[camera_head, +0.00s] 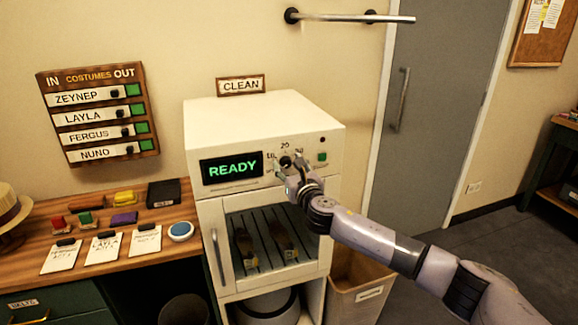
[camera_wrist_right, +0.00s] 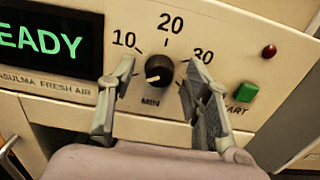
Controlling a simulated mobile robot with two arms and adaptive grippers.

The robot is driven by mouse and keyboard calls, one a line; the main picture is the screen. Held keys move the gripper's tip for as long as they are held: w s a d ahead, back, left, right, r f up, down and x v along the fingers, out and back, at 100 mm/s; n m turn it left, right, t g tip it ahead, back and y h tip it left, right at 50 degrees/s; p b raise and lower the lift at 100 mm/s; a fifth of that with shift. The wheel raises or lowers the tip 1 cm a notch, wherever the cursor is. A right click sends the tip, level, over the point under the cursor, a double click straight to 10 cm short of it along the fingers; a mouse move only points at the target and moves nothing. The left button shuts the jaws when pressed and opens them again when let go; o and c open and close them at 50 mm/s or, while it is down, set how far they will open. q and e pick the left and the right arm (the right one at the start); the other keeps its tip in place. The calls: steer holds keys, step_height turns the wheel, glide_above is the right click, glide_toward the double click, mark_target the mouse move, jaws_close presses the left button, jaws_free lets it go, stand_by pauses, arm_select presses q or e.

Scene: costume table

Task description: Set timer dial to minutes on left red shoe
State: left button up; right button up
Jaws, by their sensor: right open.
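The timer dial (camera_wrist_right: 158,70) is a black knob with a white mark toward its lower left. It sits among the printed 10, 20 and 30, above "MIN". In the head view the dial (camera_head: 285,161) is on the white cabinet's front panel. My right gripper (camera_head: 289,166) is open at the panel. In the wrist view the right gripper's fingers (camera_wrist_right: 160,82) stand either side of the dial, with gaps visible. Two dark shoes, the left one (camera_head: 246,246) and the right one (camera_head: 284,240), show behind the cabinet's window with small tags. Red is not clear on either. My left gripper is not in view.
The display (camera_head: 232,168) reads READY. A green START button (camera_wrist_right: 245,92) and a red light (camera_wrist_right: 269,51) lie right of the dial. The cabinet door (camera_head: 214,255) is shut. A wooden counter (camera_head: 110,205) with cards stands left; a bin (camera_head: 355,290) stands right.

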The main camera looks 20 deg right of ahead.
steer(key=shift+c, duration=0.2)
steer(key=shift+w, duration=0.1)
jaws_close()
stand_by(0.4)
